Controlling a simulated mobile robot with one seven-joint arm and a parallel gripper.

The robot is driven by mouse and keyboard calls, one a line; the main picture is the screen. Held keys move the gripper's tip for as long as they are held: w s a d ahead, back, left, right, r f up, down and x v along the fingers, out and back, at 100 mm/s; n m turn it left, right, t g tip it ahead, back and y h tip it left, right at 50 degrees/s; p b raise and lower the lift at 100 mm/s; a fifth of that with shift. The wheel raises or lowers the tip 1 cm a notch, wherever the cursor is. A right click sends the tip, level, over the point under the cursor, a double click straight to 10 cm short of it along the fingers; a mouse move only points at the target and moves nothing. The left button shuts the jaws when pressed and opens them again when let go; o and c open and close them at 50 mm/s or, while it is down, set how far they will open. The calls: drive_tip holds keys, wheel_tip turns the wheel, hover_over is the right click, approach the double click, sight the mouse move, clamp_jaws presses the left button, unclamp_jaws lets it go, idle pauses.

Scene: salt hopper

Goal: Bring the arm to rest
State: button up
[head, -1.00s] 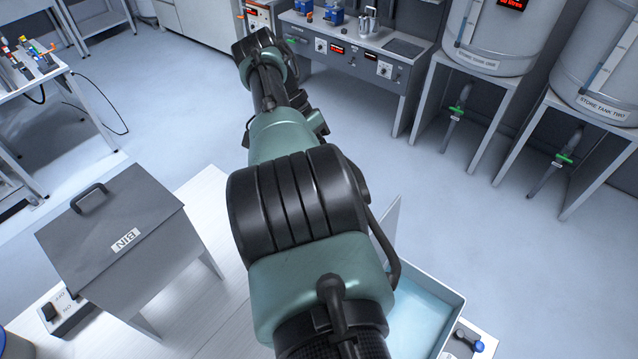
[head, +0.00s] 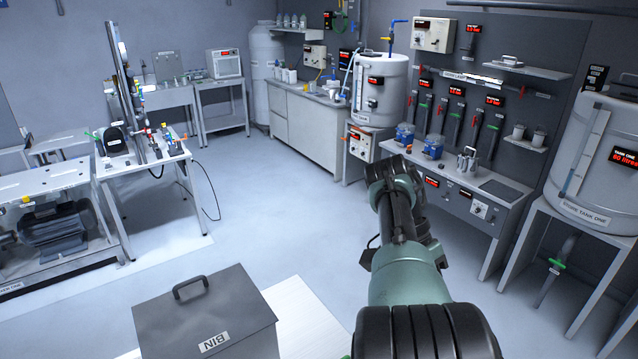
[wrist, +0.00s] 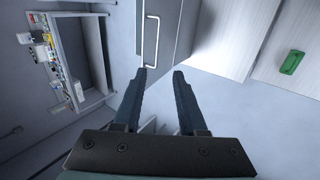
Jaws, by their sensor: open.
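My arm (head: 408,270) rises from the bottom right of the head view and stretches forward over the floor. Its far end, by the bench with the blue devices, hides my gripper in that view. In the wrist view my gripper (wrist: 162,72) is open, with two dark fingers apart and nothing between them. Beyond the fingers the wrist view shows a grey surface with a metal handle (wrist: 151,42).
The grey BIN (head: 205,318) stands on a pale top at the lower left of the head view. A wall bench (head: 470,190) and store tank one (head: 598,165) are at the right. Open floor (head: 270,220) lies in the middle. A green item (wrist: 291,62) shows in the wrist view.

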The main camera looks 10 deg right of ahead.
drive_tip(key=w+a+f+n+t+h+b, duration=0.1)
drive_tip(key=w+a+n+t+b, duration=0.15)
drive_tip(key=w+t, duration=0.4)
drive_tip(key=w+a+f+n+t+h+b, duration=0.1)
drive_tip(key=w+a+f+n+t+b, duration=0.15)
drive_tip(key=w, duration=0.75)
drive_tip(key=w+a+r+n+t+y+b, duration=0.1)
drive_tip(key=w+a+r+n+t+b, duration=0.15)
drive_tip(key=a+r+t, duration=0.25)
drive_tip(key=w+a+r+n+t+b, duration=0.1)
drive_tip(key=w+a+r+t+b, duration=0.25)
drive_tip(key=a+r+t, duration=0.2)
drive_tip(key=s+a+r+n+t+y+b, duration=0.1)
drive_tip(key=s+a+r+t+b, duration=0.1)
drive_tip(key=s+a+r+t, duration=0.25)
drive_tip(key=s+a+r+n+t+y+b, duration=0.1)
drive_tip(key=s+a+r+n+t+b, duration=0.15)
drive_tip(key=s+r, duration=0.45)
drive_tip(key=s+a+r+t+b, duration=0.1)
drive_tip(key=s+r+t, duration=0.2)
drive_tip(key=s, duration=0.6)
drive_tip(key=s+a+r+n+t+y+b, duration=0.1)
drive_tip(key=s+r+t, duration=0.3)
drive_tip(key=s, duration=0.4)
drive_tip(key=shift+s+a+r+n+y, duration=0.3)
drive_tip(key=shift+s+a+r, duration=0.15)
drive_tip(key=shift+r, duration=0.45)
drive_tip(key=shift+w+a, duration=0.1)
